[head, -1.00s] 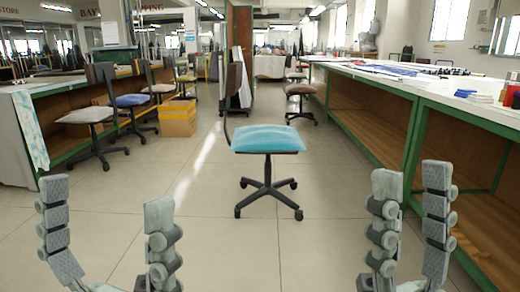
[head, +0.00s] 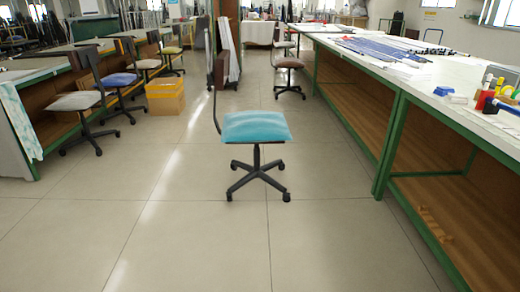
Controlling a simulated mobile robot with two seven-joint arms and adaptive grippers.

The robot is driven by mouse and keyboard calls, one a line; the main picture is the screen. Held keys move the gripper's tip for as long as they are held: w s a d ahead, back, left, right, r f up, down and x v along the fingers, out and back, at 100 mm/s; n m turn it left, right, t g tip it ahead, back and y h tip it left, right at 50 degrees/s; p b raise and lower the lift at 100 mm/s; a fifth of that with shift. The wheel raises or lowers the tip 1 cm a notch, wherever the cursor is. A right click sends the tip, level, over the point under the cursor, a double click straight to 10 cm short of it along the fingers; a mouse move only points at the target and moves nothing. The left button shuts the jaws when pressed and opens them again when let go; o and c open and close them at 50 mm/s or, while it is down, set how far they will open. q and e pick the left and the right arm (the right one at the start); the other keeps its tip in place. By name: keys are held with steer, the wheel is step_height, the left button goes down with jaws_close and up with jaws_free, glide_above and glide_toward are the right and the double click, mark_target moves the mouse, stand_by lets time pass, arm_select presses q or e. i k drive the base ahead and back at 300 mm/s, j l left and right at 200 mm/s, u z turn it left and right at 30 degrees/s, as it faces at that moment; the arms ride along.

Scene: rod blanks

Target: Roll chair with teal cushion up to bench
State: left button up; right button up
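The chair with the teal cushion (head: 255,127) stands upright on the tiled floor near the middle of the head view. Its thin dark backrest (head: 217,82) is on the left side of the seat, and its black wheeled base (head: 257,180) rests on the floor. A long bench (head: 400,87) with a white top and green frame runs along the right. Clear floor lies between the chair and this bench. Neither of my grippers shows in the head view now.
Several other chairs, one with a blue cushion (head: 119,80), line another bench at left. A brown-seated chair (head: 289,64) is farther back by the right bench. The floor in front is open.

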mark_target(256, 171)
steer(key=i+j, duration=0.1)
steer(key=i, duration=0.55)
steer(key=i+j, duration=0.1)
steer(key=i, duration=0.55)
steer(key=i+z, duration=0.1)
steer(key=i, duration=0.55)
steer(key=i+j, duration=0.2)
steer(key=i, duration=0.45)
